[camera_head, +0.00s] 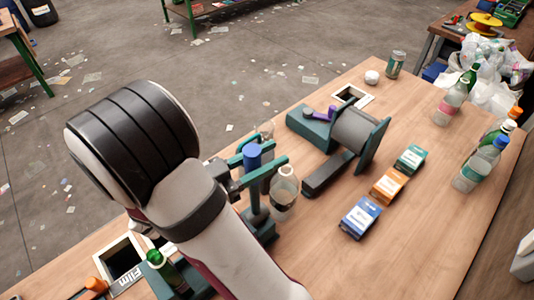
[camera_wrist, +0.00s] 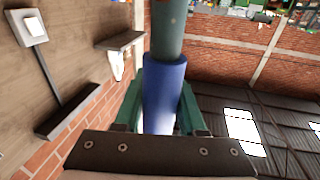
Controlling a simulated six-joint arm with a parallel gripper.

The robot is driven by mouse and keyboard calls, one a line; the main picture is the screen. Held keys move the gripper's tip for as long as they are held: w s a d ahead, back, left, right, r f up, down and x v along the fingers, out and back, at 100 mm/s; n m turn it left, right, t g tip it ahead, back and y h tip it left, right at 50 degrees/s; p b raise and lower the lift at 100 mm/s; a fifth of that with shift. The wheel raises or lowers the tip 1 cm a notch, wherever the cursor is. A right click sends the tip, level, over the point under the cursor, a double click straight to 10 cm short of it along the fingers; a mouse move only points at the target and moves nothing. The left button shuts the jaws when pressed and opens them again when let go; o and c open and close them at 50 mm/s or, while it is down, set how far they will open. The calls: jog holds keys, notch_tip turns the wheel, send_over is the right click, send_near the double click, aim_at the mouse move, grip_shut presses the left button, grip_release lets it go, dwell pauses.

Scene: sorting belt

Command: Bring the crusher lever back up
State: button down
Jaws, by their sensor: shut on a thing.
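The crusher (camera_head: 265,228) is a teal stand near the table's front left, partly hidden by my arm. Its lever has a blue grip (camera_head: 253,156), which also shows in the wrist view (camera_wrist: 164,88), with a grey-green rod (camera_wrist: 168,35) running beyond it. My gripper (camera_head: 252,166) has teal fingers, one on each side of the blue grip, and is shut on it. The fingers also flank the grip in the wrist view (camera_wrist: 162,108). A clear bottle (camera_head: 284,190) stands upright close beside the lever. The lever's exact angle and its pivot are hard to make out.
A teal device with a grey drum (camera_head: 354,128) and purple handle stands behind right. Blue (camera_head: 361,217), orange (camera_head: 388,185) and green (camera_head: 410,158) boxes lie right of it. Bottles (camera_head: 468,176) line the right edge. A green bottle (camera_head: 163,266) is front left. The table's front right is clear.

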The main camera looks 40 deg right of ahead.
aim_at(246, 171)
jog(key=shift+s, duration=0.25)
jog(key=c, duration=0.5)
grip_release()
jog(key=shift+w, duration=0.1)
jog(key=a, duration=0.3)
jog(key=w+a, duration=0.1)
jog(key=a, duration=0.3)
jog(key=shift+w+a+f, duration=0.15)
jog(key=shift+w+a, duration=0.05)
